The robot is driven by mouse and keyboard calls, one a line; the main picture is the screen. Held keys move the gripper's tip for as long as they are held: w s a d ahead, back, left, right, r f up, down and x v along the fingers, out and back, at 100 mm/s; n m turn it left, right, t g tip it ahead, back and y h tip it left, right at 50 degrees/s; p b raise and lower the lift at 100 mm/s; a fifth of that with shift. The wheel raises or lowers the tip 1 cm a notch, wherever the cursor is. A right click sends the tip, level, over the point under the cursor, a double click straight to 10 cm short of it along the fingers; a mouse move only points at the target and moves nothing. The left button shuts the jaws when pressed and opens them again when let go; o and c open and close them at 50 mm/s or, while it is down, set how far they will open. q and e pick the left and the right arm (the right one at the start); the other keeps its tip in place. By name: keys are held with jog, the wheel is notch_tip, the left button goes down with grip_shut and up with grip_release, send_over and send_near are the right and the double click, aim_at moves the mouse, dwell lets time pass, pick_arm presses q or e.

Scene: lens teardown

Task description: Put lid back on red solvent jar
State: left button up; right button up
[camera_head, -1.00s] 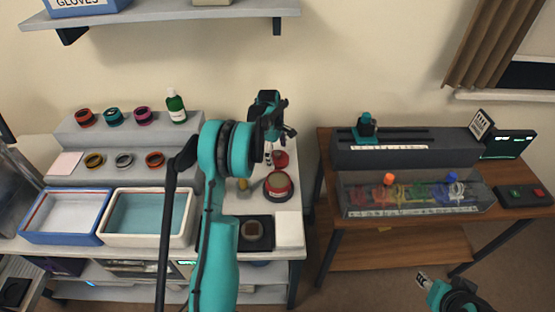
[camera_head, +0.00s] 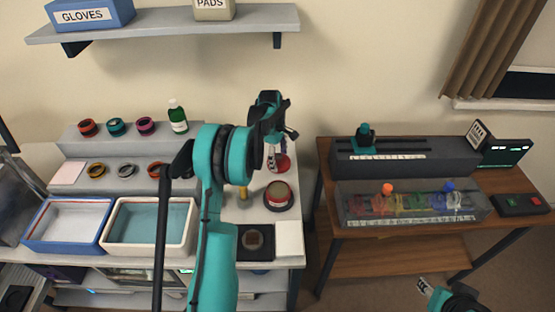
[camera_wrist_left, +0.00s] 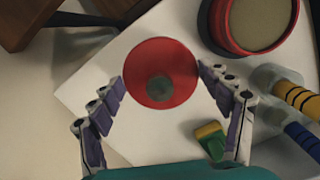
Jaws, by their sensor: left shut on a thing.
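The red lid (camera_head: 283,163) is a round disc with a dark grey centre in the left wrist view (camera_wrist_left: 158,72). My left gripper (camera_head: 272,154) is shut on its rim, with a purple-padded finger on each side in the left wrist view (camera_wrist_left: 160,76). The open red jar (camera_head: 278,196) stands on the white bench in front of the lid. In the left wrist view the jar (camera_wrist_left: 258,22) is at upper right, apart from the lid, its pale inside uncovered. My right gripper (camera_head: 426,285) is at the lower right, its jaws unclear.
A small yellow-green block (camera_wrist_left: 211,139) and banded tools (camera_wrist_left: 298,98) are close to the lid. A dark square pad (camera_head: 253,243) and a white pad (camera_head: 289,238) lie in front of the jar. A wooden table (camera_head: 330,242) stands at right, across a gap.

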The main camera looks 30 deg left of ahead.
pick_arm(q)
jog(key=s+d+r+p, duration=0.3)
jog(key=s+d+r, duration=0.3)
jog(key=d, duration=0.2)
jog(key=shift+s+a+p, duration=0.3)
jog(key=shift+s+p, duration=0.55)
jog(key=shift+p, duration=1)
jog(key=shift+s+a+p, duration=0.25)
jog(key=shift+s+p, duration=0.6)
jog(key=shift+p, duration=1)
jog(key=shift+s+a+p, duration=0.3)
jog(key=shift+s+p, duration=0.55)
jog(key=shift+p, duration=1)
notch_tip(320, 180, down, 4)
jog(key=shift+r+b, duration=0.2)
jog(key=shift+b, duration=1)
jog(key=shift+f+b, duration=0.35)
jog(key=shift+b, duration=0.4)
jog(key=shift+f+b, duration=0.15)
jog(key=shift+b, duration=0.4)
jog(key=o, duration=1.2)
